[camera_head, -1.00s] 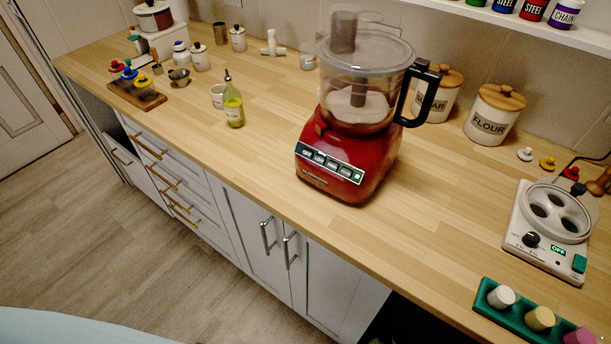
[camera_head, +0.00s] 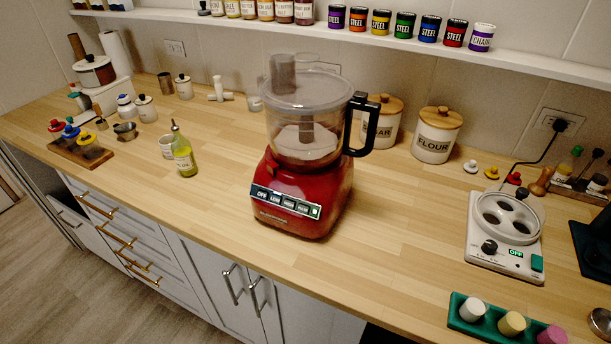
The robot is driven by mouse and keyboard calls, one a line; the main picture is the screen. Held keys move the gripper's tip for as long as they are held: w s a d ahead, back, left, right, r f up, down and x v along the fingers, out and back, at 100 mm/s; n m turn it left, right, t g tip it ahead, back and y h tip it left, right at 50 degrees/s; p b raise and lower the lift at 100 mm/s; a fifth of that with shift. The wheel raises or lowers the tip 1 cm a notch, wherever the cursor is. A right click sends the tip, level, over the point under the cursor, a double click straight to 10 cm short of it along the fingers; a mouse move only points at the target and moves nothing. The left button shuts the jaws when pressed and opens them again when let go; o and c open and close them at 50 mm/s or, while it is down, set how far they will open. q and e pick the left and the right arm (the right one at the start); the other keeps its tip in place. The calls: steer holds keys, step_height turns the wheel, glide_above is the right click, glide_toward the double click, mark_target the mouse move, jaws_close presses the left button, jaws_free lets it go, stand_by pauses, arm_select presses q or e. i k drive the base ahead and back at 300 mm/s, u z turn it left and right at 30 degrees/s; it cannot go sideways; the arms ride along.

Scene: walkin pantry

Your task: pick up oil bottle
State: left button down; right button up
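The oil bottle (camera_head: 184,156) stands upright on the wooden counter, left of the middle in the head view. It holds yellow-green oil, has a pale label and a dark pourer at the top. A small white cup (camera_head: 168,144) stands just behind it on its left. Neither of my grippers shows in the head view.
A red food processor (camera_head: 303,165) stands to the right of the bottle. White canisters (camera_head: 437,135) are behind it, and a white appliance (camera_head: 505,238) is at the right. A board with coloured knobs (camera_head: 80,149) lies left. The counter in front of the bottle is clear.

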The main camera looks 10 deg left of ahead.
mark_target(181, 148)
steer(key=z, duration=3.1)
steer(key=k, duration=1.7)
steer(key=u, duration=0.6)
